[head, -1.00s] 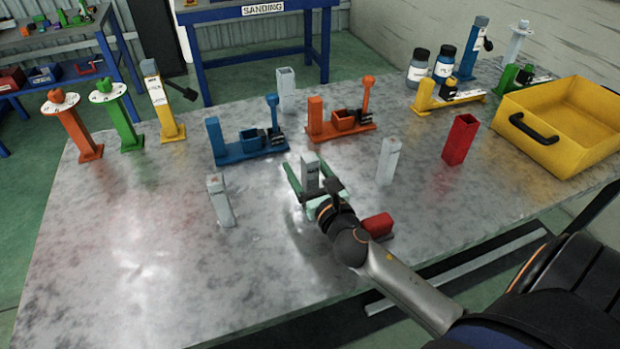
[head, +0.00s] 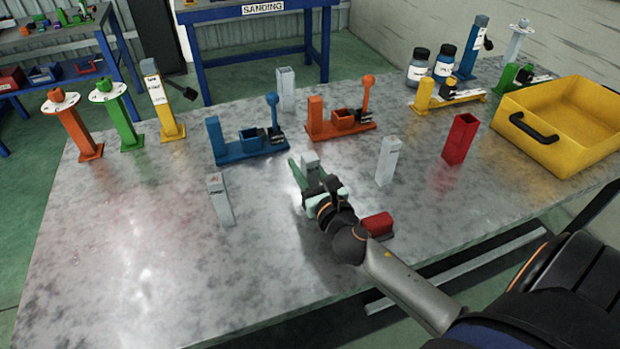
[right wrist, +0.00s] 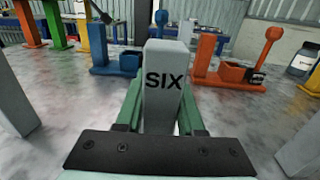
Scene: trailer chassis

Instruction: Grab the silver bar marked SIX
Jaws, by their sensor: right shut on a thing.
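The silver bar marked SIX (right wrist: 163,85) stands upright in the right wrist view, its black lettering facing the camera. In the head view only the top of the bar (head: 310,162) shows; my gripper hides the rest. My right gripper (right wrist: 160,118) has its green fingers on both sides of the bar and is shut on it. In the head view my right gripper (head: 309,178) is at the middle of the table. I cannot tell whether the bar's base touches the table. My left gripper is not in view.
Other silver bars stand to the left (head: 221,200) and right (head: 388,160). A blue fixture (head: 240,155) and an orange fixture (head: 340,130) stand behind. A red block (head: 377,225) lies close to my right arm. A yellow bin (head: 560,150) is at right. The table's front left is clear.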

